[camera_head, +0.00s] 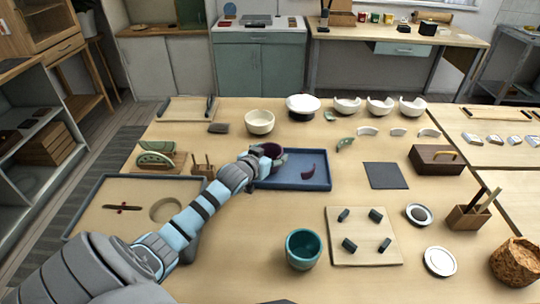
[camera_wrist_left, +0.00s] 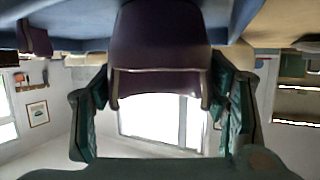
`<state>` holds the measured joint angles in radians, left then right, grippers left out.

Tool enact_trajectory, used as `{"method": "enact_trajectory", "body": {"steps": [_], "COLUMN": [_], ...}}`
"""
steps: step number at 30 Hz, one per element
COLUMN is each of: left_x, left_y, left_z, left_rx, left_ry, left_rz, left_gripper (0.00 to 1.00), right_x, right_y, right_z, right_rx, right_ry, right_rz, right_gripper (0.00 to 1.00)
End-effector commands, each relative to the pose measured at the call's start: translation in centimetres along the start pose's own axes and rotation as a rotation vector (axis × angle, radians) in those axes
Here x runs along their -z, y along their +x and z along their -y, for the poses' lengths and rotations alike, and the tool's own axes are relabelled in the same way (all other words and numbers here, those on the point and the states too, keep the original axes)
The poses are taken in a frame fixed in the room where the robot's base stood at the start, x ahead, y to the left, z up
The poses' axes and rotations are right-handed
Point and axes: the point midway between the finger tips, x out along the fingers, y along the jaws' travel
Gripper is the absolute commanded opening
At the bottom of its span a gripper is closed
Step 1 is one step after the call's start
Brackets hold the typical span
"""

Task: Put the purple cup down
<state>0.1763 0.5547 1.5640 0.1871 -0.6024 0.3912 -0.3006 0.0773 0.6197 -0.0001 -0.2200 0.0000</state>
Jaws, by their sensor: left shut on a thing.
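The purple cup (camera_head: 272,149) is at the left end of the blue tray (camera_head: 290,185). My left gripper (camera_head: 262,164) is shut on it and hides much of it in the head view. In the left wrist view the dark purple cup (camera_wrist_left: 160,38) sits between the fingers (camera_wrist_left: 160,105), with blue tray surface (camera_wrist_left: 60,18) around it. I cannot tell whether the cup touches the tray floor. A curved purple shard (camera_head: 307,171) lies apart in the tray, to the cup's right. My right gripper is not in view.
A teal cup (camera_head: 303,249) stands in front of the tray. A board with several dark blocks (camera_head: 364,252) is to its right. A cream bowl (camera_head: 260,122) stands behind the tray. A sand-coloured tray (camera_head: 110,212) lies left. Bare table shows right of the blue tray.

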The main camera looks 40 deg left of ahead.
Motion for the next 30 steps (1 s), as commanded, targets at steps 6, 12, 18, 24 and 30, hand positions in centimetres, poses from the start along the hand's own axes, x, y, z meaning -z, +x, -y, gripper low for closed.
{"method": "enact_trajectory", "body": {"steps": [6,12,18,24,30], "left_x": [-0.1,-0.1,0.2,0.4,0.3], "left_y": [0.0,0.0,-0.8,-5.4,-10.5], "left_z": [0.0,0.0,0.1,0.1,0.1], "left_rx": [0.000,0.000,0.000,0.000,0.000], "left_ry": [0.000,0.000,0.002,0.007,0.006], "left_rz": [0.000,0.000,0.001,0.002,0.004], "left_gripper": [0.87,0.87,0.87,0.87,0.87], "right_x": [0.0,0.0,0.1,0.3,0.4], "right_y": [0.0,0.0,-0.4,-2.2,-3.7], "right_z": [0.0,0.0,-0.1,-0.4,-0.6], "right_rx": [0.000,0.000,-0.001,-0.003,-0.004], "right_ry": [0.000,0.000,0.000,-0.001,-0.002], "right_rz": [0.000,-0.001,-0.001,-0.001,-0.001], "right_gripper": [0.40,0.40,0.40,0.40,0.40]}}
